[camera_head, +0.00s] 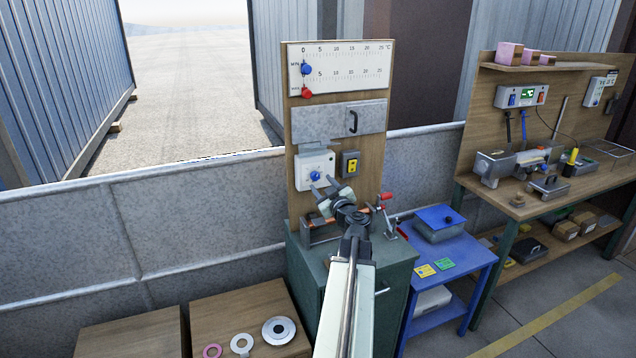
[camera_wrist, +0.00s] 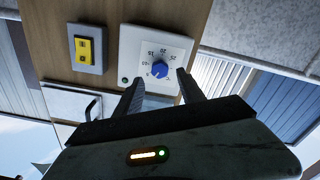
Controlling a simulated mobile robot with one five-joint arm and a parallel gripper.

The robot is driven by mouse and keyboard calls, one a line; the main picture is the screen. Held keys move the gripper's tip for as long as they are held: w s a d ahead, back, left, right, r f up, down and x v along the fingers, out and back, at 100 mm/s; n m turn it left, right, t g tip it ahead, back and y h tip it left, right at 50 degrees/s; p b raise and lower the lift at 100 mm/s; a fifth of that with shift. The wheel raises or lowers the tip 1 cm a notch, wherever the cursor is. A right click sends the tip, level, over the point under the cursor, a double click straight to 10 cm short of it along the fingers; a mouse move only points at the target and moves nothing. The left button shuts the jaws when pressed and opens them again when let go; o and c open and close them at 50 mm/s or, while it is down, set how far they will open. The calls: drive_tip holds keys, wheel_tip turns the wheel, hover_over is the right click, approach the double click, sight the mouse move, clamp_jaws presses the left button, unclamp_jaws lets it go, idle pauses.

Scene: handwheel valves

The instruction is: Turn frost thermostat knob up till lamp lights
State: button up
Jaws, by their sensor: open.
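The blue thermostat knob (camera_head: 315,176) sits on a white square box (camera_head: 303,163) on the wooden panel. In the wrist view the knob (camera_wrist: 160,70) is ringed by a printed scale on the white plate (camera_wrist: 138,40). A small dark green round spot, perhaps the lamp (camera_wrist: 125,80), is near the plate's corner; it does not look lit. My gripper (camera_head: 325,191) is open just in front of the box. In the wrist view its fingers (camera_wrist: 161,90) are spread below the knob, with nothing between them and no visible contact.
A yellow switch (camera_head: 350,164) is mounted right of the box. Above are a metal cover with a handle (camera_head: 353,121) and a scale board with blue and red sliders (camera_head: 345,70). A green cabinet (camera_head: 306,262) stands below; a blue table (camera_head: 473,258) is to its right.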

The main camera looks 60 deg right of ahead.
sight(316, 177)
drive_tip(key=shift+x, duration=2.05)
drive_tip(key=c, duration=1)
